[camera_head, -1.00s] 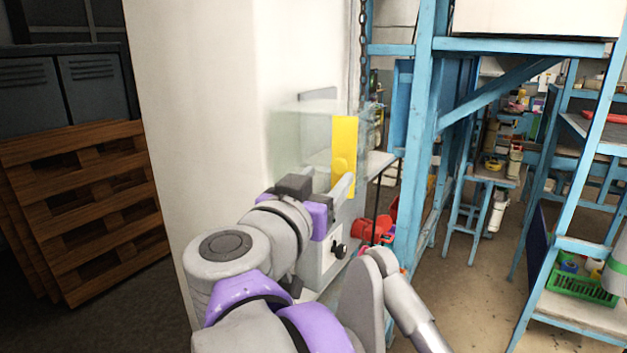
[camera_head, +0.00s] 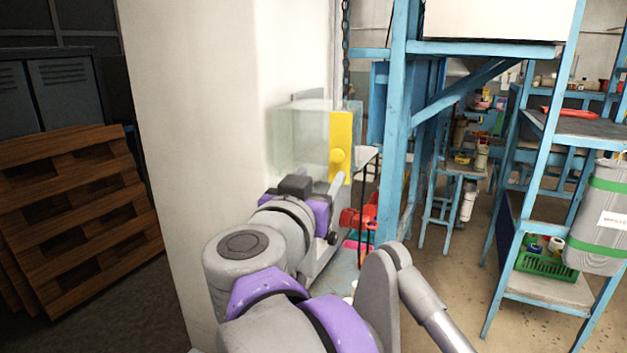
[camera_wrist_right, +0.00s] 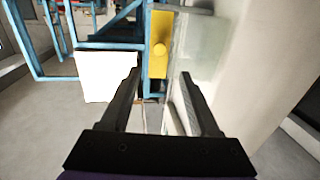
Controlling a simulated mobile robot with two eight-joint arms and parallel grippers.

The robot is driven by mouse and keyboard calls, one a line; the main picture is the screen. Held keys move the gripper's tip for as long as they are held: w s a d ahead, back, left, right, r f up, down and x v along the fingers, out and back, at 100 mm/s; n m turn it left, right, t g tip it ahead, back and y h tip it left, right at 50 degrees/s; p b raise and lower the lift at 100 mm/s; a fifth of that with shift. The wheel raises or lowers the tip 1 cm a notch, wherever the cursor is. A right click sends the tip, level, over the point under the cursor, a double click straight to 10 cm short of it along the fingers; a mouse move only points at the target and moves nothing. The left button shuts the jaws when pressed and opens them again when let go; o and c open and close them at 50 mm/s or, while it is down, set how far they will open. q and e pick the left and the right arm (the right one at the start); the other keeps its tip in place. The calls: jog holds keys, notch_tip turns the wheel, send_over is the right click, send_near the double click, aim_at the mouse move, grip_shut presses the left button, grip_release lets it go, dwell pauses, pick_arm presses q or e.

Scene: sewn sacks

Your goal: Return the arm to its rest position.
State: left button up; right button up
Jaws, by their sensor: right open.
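My right arm, grey with purple bands, reaches forward from the bottom of the head view. Its gripper (camera_head: 325,180) is in front of a clear box (camera_head: 300,135) with a yellow panel (camera_head: 341,145) and round yellow knob. The gripper also shows in the right wrist view (camera_wrist_right: 158,72), its two dark fingers spread apart with nothing between them. Beyond the fingertips, that view shows the yellow panel (camera_wrist_right: 160,35) and the clear box (camera_wrist_right: 196,45). The arm partly hides the machine below the box. My left gripper is not in view.
A white pillar (camera_head: 200,150) stands close on the left of my arm. Wooden pallets (camera_head: 80,215) lean at far left. Open floor lies between.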

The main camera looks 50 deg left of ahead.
jog(key=shift+w, duration=0.1)
dwell(0.4)
jog(key=w+d+f+y, duration=0.2)
jog(key=w+d+f, duration=0.1)
jog(key=w+d, duration=0.5)
jog(key=w+d+f+n+g, duration=0.1)
jog(key=w+d+f+g, duration=0.25)
jog(key=d+f, duration=0.9)
jog(key=s+d+f+m+g+h, duration=0.25)
jog(key=d+f+h, duration=0.35)
jog(key=d+f, duration=1.15)
jog(key=s+d+f+m+g+h, duration=0.1)
jog(key=s+d+f+m+h, duration=0.1)
jog(key=s+d+f, duration=0.4)
jog(key=s+d+f+m+g+h, duration=0.2)
jog(key=s+d+f+m+h, duration=0.1)
jog(key=d+f, duration=0.5)
jog(key=s+d+h, duration=0.1)
jog(key=s+d, duration=0.1)
jog(key=d, duration=0.1)
jog(key=shift+s+d+f, duration=0.25)
jog(key=shift+s+d, duration=0.1)
jog(key=shift+d, duration=0.05)
